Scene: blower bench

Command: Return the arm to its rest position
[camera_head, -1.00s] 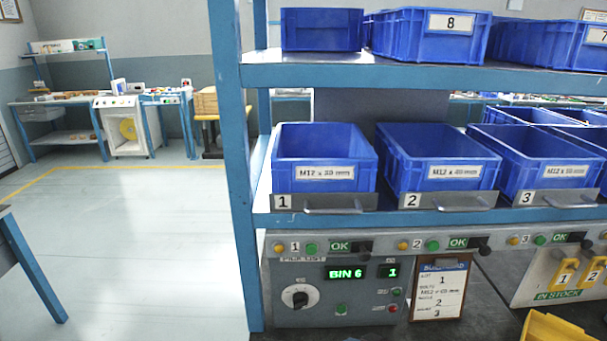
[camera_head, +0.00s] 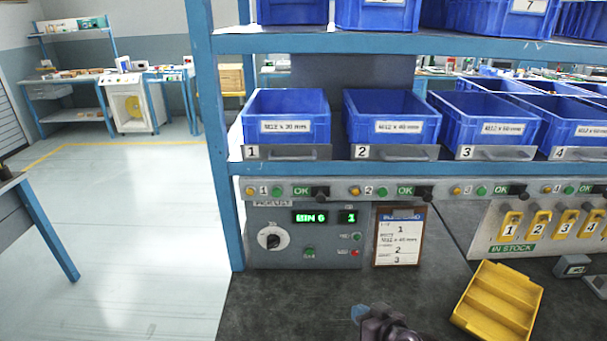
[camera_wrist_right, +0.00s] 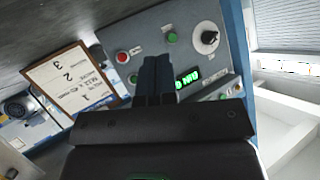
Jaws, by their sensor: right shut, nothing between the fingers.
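My right gripper (camera_head: 360,314) shows at the bottom middle of the head view, low over the dark bench top, with part of my right wrist behind it. In the right wrist view its fingers (camera_wrist_right: 157,80) are together with nothing between them. They point toward the grey control panel (camera_wrist_right: 190,45), which also shows in the head view (camera_head: 290,255), and are apart from it in the head view. My left gripper is in neither view.
A yellow divided tray (camera_head: 500,302) lies at the right on the bench (camera_head: 290,310). A clipboard (camera_head: 398,238) stands beside the panel. Blue bins (camera_head: 286,105) fill the shelves above, behind a blue post (camera_head: 208,130). The floor at left is clear.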

